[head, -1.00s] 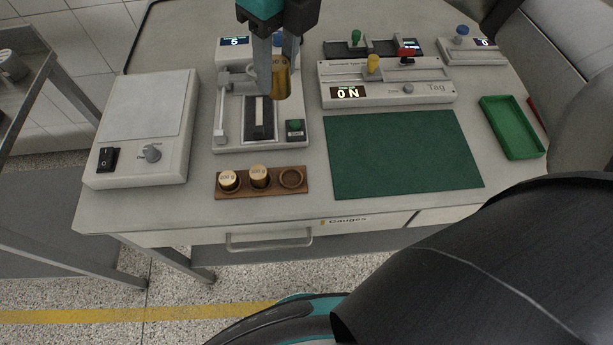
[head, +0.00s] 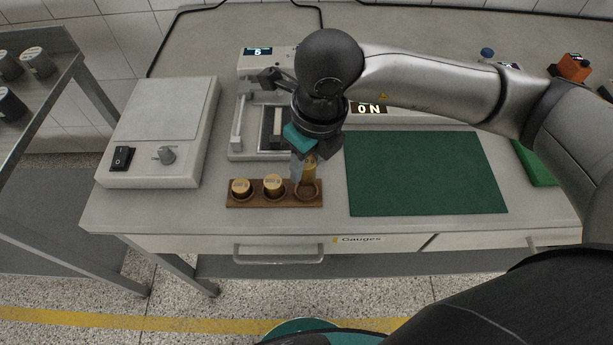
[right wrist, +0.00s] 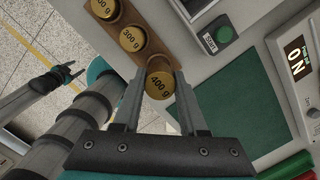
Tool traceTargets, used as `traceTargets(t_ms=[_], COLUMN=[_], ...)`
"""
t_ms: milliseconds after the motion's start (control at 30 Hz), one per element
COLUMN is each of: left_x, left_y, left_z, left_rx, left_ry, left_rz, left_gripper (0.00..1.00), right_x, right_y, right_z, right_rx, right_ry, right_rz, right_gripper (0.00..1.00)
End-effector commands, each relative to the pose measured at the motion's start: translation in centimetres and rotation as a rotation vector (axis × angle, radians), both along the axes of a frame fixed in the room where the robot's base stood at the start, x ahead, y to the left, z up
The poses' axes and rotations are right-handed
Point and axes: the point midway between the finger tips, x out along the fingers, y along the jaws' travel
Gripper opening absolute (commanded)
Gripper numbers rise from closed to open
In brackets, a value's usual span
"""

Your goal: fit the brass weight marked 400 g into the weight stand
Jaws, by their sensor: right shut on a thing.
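The brass weight marked 400 g (right wrist: 160,85) is between the fingers of my right gripper (right wrist: 153,88), which is shut on it. It also shows in the head view (head: 310,166), just above the right-hand round socket of the wooden weight stand (head: 258,203). In the right wrist view the weight partly covers that socket, so I cannot tell whether it touches the rim. Two other brass weights, the left (head: 241,188) and the middle one marked 300 g (head: 273,184), sit in the other sockets.
A green mat (head: 425,172) lies right of the stand. A white box with a black switch (head: 160,135) stands to the left. A device with a display (head: 257,51) is behind the stand, partly hidden by my right arm. The table's front edge is close.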

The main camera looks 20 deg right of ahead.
Motion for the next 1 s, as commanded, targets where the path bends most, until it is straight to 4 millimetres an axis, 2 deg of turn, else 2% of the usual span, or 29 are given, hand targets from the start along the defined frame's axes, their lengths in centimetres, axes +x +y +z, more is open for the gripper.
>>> traceTargets(t_ms=[133, 367, 767, 800, 1000], left_x=[0.0, 0.0, 0.1, 0.1, 0.1], left_y=[0.0, 0.2, 0.3, 0.3, 0.3], left_z=[-0.2, -0.8, -1.2, -1.1, -1.0], left_rx=[0.000, 0.002, 0.004, 0.004, 0.004], left_ry=[0.000, 0.000, -0.001, -0.001, -0.001], left_rz=[-0.001, -0.002, -0.002, -0.002, -0.002], left_gripper=[0.61, 0.61, 0.61, 0.61, 0.61], right_x=[0.0, 0.0, 0.0, 0.0, 0.0], right_y=[0.0, 0.0, 0.0, 0.0, 0.0], right_z=[-1.1, -4.3, -4.8, -4.7, -4.6], right_rx=[-0.001, -0.001, 0.001, -0.001, -0.001], right_ry=[0.002, 0.001, -0.002, 0.001, 0.001], right_rz=[-0.001, 0.001, 0.001, 0.001, 0.001], right_gripper=[0.00, 0.00, 0.00, 0.46, 0.69])
